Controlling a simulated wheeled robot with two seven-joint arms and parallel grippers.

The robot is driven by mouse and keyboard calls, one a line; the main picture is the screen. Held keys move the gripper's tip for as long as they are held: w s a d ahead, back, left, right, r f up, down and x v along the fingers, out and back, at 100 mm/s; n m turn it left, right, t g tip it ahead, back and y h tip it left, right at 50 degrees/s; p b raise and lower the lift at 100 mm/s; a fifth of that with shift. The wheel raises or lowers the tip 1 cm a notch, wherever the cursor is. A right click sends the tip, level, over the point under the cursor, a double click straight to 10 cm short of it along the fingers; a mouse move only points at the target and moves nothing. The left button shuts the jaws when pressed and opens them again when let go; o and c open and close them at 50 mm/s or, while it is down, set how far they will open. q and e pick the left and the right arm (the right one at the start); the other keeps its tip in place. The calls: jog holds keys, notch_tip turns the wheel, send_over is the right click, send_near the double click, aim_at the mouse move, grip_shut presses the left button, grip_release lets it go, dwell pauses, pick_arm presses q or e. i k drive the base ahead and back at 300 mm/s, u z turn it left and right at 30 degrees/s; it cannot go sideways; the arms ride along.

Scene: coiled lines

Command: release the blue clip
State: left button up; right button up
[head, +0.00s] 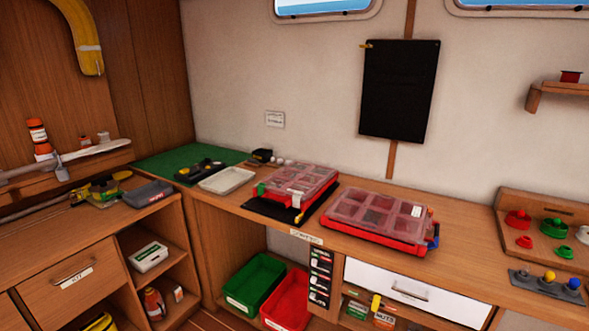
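The blue clip (433,238) is at the right end of the right-hand red organizer case (375,236). It is small in the head view, and I cannot tell whether it is fastened or loose. The right-hand case has a clear lid over several compartments and sits shut on the wooden counter. A second red case (311,177) with a clear lid lies to its left, partly on a black mat (262,207). A green clip (261,188) is at that case's left end. Neither of my grippers is in view.
A pale tray (227,180) and a dark tool (200,171) lie left of the cases. A board with red and green knobs (555,227) stands at the right. Green (255,283) and red (287,301) bins are below. The counter between the right-hand case and the board is clear.

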aim_at(433, 245)
jog(key=k, duration=1.2)
jog(key=z, duration=0.7)
jog(key=i, duration=1.3)
jog(key=u, duration=0.8)
